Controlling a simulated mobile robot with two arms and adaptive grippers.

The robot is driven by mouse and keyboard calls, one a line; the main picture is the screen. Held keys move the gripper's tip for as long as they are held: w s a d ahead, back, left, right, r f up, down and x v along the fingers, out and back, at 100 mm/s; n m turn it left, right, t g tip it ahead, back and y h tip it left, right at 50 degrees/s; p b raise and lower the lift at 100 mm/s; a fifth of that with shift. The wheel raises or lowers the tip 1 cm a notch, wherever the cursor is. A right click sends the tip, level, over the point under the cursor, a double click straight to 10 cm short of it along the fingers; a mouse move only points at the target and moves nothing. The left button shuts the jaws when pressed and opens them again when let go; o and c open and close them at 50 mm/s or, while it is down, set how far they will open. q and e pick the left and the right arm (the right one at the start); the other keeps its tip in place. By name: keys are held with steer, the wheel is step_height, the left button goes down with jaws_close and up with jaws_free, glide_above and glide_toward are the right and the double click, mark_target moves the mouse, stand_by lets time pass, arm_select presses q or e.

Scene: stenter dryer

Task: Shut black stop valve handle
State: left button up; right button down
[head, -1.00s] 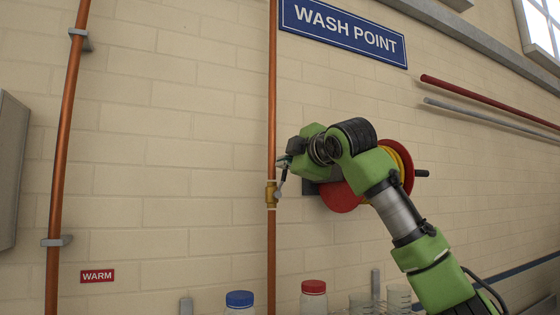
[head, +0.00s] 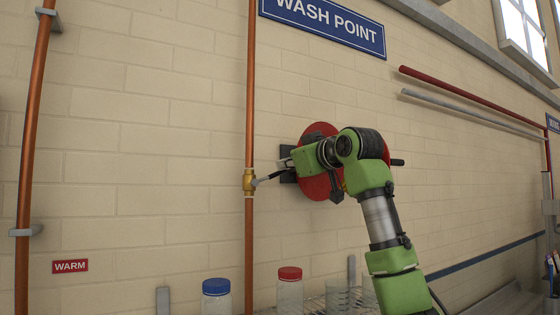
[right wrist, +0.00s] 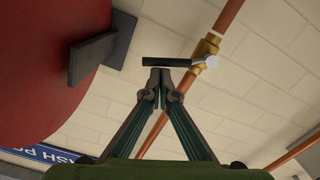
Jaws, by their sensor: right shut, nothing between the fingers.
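The black stop valve handle (head: 271,177) sticks out to the right of its brass valve (head: 249,181) on the middle copper pipe (head: 249,90). It lies nearly across the pipe, its free end tilted slightly up. My right gripper (head: 284,164) is shut and empty at the handle's free end. In the right wrist view, the handle (right wrist: 167,62) crosses just past my closed fingertips (right wrist: 160,73), touching or almost touching them. The brass valve (right wrist: 204,48) shows there beside the handle's grey pivot end. My left gripper is not in view.
A red hose reel (head: 318,187) on the wall stands close behind my right arm, with its dark bracket (right wrist: 105,45) near the fingers. Jars with blue (head: 215,286) and red (head: 289,273) lids stand below. Another copper pipe (head: 33,130) runs at left.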

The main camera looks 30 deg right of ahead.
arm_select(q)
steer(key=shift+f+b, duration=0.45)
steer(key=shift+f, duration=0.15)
arm_select(e)
steer(key=f+m, duration=0.1)
steer(key=d+f+m, duration=0.1)
steer(key=shift+d+f+m, duration=0.1)
steer(key=shift+f+m, duration=0.2)
steer(key=shift+m, duration=0.1)
steer(key=shift+f, duration=0.1)
